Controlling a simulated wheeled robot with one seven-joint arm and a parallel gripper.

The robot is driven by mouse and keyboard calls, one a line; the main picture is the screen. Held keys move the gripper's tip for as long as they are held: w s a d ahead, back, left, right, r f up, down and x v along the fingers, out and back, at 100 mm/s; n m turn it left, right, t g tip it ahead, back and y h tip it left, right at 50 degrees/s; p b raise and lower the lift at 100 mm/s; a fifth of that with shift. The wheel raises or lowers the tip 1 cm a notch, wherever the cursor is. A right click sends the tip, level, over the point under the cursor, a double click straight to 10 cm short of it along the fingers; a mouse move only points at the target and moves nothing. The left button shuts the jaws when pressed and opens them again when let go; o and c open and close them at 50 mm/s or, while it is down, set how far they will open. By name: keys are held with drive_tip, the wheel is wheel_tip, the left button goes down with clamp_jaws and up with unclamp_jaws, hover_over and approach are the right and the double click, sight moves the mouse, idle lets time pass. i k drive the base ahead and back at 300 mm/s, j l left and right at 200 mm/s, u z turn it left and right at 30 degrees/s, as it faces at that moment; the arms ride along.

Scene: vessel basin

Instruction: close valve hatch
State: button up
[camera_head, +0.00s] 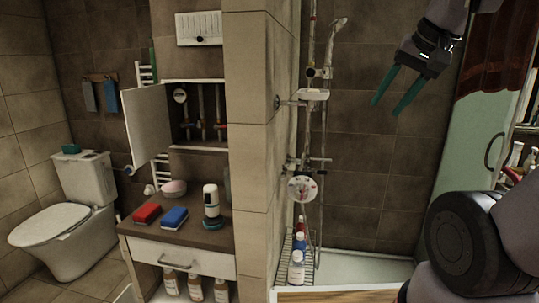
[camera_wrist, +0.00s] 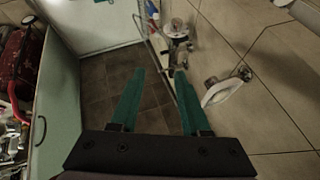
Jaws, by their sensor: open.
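The valve hatch is a white door (camera_head: 147,124) on the wall recess above the wooden cabinet in the head view. It stands swung open to the left. The recess (camera_head: 200,117) behind it shows pipes, a round gauge and coloured valve handles. My gripper (camera_head: 385,104) is at the upper right, in front of the shower wall, well apart from the hatch. Its green fingers are spread and empty. In the wrist view the open fingers (camera_wrist: 157,75) point toward the shower tray, and I cannot see the hatch there.
A tiled wall corner (camera_head: 268,140) and the shower fittings (camera_head: 303,187) stand between my gripper and the hatch. Red (camera_head: 146,213) and blue (camera_head: 174,217) sponges and a white dispenser (camera_head: 211,205) stand on the cabinet below the recess. A green panel (camera_head: 470,150) is at right.

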sight(146, 109)
drive_tip(key=j+z, duration=0.2)
drive_tip(key=j, duration=1.7)
drive_tip(key=j+z, duration=0.15)
drive_tip(key=j, duration=1.75)
drive_tip(key=j+u, duration=0.5)
